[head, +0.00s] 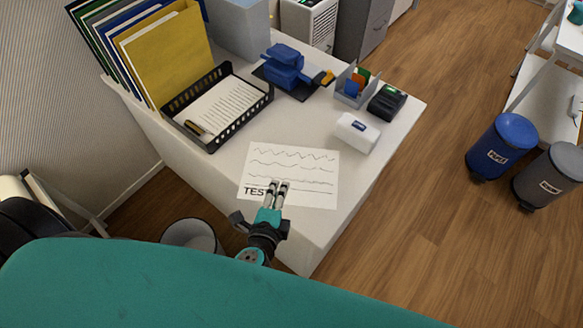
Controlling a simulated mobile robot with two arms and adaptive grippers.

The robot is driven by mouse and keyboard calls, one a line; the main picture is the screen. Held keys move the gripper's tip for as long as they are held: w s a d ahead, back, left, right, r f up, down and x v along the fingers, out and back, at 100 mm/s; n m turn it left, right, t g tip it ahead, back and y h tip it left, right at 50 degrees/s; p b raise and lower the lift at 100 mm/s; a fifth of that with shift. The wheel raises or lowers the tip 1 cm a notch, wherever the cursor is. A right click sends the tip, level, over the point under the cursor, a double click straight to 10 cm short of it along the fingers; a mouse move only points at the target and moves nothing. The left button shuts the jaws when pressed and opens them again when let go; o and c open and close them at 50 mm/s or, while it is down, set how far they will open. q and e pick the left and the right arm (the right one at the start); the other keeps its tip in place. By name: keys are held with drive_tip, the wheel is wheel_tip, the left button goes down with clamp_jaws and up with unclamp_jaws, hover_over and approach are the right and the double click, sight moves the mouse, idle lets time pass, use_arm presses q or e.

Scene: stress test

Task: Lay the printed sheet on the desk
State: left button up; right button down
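The printed sheet (292,164) is white with wavy lines and the letters TEST near its front edge. It appears flat on the front part of the white desk (229,169); I cannot tell whether it touches everywhere. My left gripper (279,184) comes up from the front, its two fingers side by side over the sheet's front part, hiding some of the print. A narrow gap shows between the fingers, but whether they pinch the sheet is unclear. My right gripper is not in view.
A black tray with papers (232,127), folders (172,55), a blue device (285,67), a pen holder (351,90), a black device (387,102) and a white box (357,133) surround the sheet. Bins (501,143) stand right on the floor; a wastebasket (190,236) is in front.

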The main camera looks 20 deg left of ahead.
use_arm(q)
drive_tip(key=shift+v, duration=0.8)
wheel_tip(320, 180, up, 7)
drive_tip(key=s+p, duration=0.2)
drive_tip(key=p, duration=0.3)
drive_tip(key=shift+s+d, duration=0.2)
drive_tip(key=shift+s, duration=0.2)
